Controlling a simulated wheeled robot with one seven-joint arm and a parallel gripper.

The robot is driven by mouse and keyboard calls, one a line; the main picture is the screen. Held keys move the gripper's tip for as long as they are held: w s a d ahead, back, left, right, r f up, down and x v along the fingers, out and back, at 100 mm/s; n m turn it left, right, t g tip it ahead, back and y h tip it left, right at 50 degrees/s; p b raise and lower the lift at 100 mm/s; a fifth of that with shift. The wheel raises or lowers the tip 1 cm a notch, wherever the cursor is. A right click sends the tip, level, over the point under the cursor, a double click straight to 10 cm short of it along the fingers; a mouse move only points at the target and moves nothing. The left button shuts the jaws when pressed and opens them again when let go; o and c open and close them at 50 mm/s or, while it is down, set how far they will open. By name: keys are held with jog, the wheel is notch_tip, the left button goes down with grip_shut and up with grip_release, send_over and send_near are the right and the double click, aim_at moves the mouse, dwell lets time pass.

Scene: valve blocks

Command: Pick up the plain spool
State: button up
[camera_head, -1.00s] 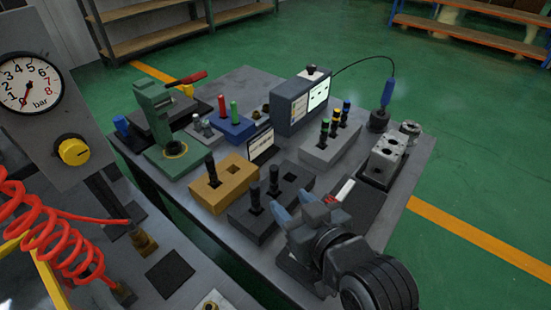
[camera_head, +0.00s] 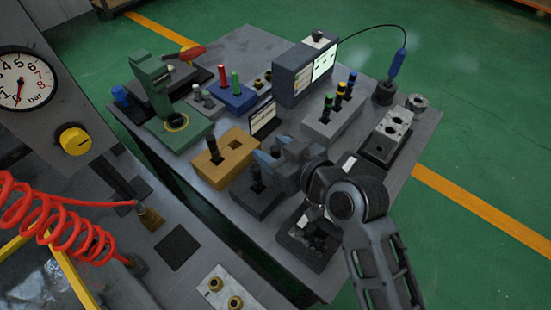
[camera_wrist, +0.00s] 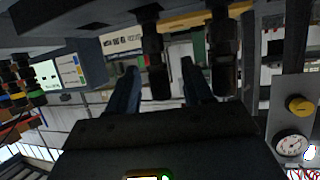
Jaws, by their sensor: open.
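Plain black spools stand upright in the blocks; I cannot tell for sure which one is named. One black spool (camera_head: 257,178) stands in the dark block (camera_head: 247,198), and another (camera_head: 213,150) stands in the orange block (camera_head: 222,172). My gripper (camera_head: 267,153) is over the dark block and hides part of it. In the wrist view, which is upside down, my open fingers (camera_wrist: 160,88) have one black spool (camera_wrist: 156,68) between them, with a visible gap. A second black spool (camera_wrist: 222,62) is just beyond the right finger.
A grey block (camera_head: 330,122) holds several spools with coloured bands. A box with a screen (camera_head: 305,75) stands behind it. A green press (camera_head: 160,105) is at the left, and a metal valve block (camera_head: 390,133) is at the right. The table's back corner is clear.

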jog(key=shift+w+a+f, duration=0.3)
jog(key=shift+w+a, duration=0.1)
jog(key=shift+w, duration=0.1)
jog(key=shift+c, duration=0.4)
grip_shut()
